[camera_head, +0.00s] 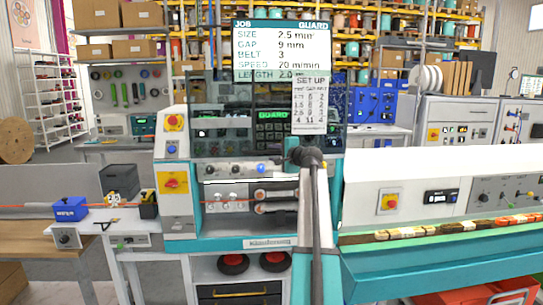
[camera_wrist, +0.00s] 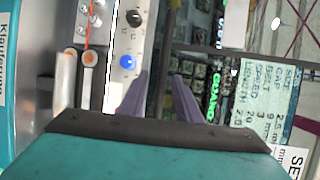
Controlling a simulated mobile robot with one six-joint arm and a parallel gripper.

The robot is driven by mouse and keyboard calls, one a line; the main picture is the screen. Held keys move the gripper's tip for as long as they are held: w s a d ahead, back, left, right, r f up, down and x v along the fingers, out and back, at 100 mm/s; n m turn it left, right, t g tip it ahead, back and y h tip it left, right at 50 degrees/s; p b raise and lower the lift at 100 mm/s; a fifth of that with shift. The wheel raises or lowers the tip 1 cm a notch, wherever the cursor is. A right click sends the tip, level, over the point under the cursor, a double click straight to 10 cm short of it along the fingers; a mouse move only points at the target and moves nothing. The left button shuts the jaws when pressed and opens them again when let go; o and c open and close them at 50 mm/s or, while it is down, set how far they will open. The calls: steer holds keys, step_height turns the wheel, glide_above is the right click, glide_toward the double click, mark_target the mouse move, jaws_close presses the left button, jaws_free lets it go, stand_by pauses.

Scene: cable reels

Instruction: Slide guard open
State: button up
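A tinted see-through guard panel (camera_head: 222,125) stands across the upper front of the teal and white machine (camera_head: 270,243). A screen with green "GUARD" lettering (camera_head: 272,115) shows behind it, and also in the wrist view (camera_wrist: 214,92). Knobs and rollers (camera_head: 276,208) below the panel look uncovered. My gripper (camera_wrist: 159,75) is in front of the panel's lower right part. In the head view my wrist hides the fingers. I cannot tell whether they touch the guard.
A blue knob (camera_head: 261,168) is close to the left of my gripper. A job sign (camera_head: 283,51) and a set-up sheet (camera_head: 311,102) stand above. A conveyor trough (camera_head: 440,232) extends right. An orange cable (camera_head: 28,207) runs in from the left bench.

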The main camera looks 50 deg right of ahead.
steer(key=b+v, duration=0.2)
steer(key=v, duration=0.9)
steer(key=shift+w+a+r, duration=0.1)
steer(key=shift+a+r, duration=0.05)
